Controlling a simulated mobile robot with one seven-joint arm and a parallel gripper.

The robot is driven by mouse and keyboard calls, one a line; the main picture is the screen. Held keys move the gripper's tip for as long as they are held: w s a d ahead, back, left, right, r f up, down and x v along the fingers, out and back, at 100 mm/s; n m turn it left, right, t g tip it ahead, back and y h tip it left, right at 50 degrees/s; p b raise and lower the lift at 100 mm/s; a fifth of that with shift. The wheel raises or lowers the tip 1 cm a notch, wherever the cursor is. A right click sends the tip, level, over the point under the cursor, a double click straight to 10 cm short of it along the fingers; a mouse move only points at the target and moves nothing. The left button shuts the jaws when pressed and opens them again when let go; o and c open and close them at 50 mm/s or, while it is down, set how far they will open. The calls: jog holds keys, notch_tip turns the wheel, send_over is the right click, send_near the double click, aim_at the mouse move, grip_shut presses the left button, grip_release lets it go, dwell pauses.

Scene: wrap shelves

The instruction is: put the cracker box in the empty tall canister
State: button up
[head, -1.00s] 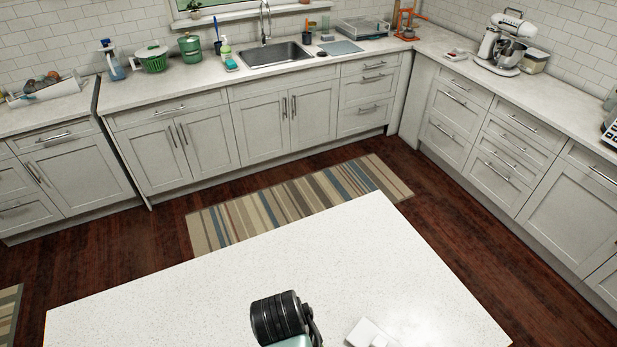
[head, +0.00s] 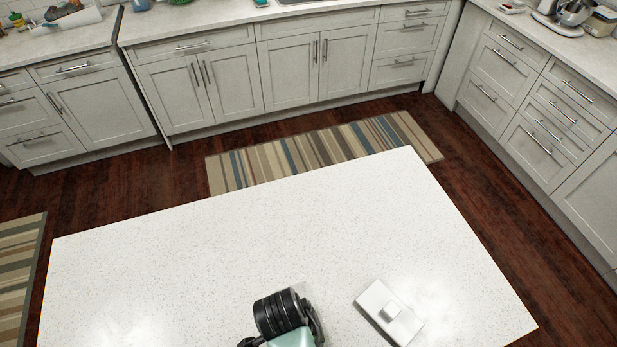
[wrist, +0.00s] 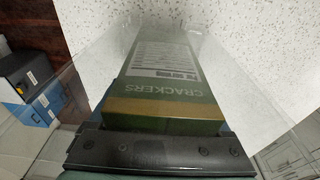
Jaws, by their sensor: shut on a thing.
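In the wrist view the green cracker box (wrist: 165,75), lettered CRACKERS, extends away from my gripper (wrist: 165,118). My gripper is shut on the near end of the box. Clear, see-through surfaces (wrist: 75,85) flank the box on both sides and spread towards the camera. They look like transparent walls, but I cannot tell for sure whether they are the tall canister or whether the box is inside it. In the head view neither the box nor a canister can be made out; only part of my arm shows at the bottom edge.
Most of the visible island top is clear. A dark box (wrist: 25,72) and a blue box (wrist: 35,108) show at left in the wrist view. Cabinets (head: 310,65) line the walls.

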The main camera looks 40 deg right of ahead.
jog(key=shift+d+f, duration=0.1)
jog(key=shift+f, duration=0.25)
jog(key=shift+a+f, duration=0.1)
jog(key=shift+a, duration=0.1)
jog(key=o, duration=1.4)
jog(key=shift+d, duration=0.1)
jog(key=shift+o, duration=0.2)
jog(key=r, duration=0.3)
jog(key=a+r, duration=0.1)
jog(key=r, duration=0.3)
jog(key=r+p, duration=0.1)
jog(key=r, duration=0.2)
jog(key=shift+w+a+r, duration=0.2)
jog(key=shift+a+r, duration=0.05)
jog(key=shift+r, duration=0.1)
jog(key=shift+a+r+p, duration=0.1)
jog(key=shift+r+p, duration=0.65)
jog(key=shift+p, duration=0.15)
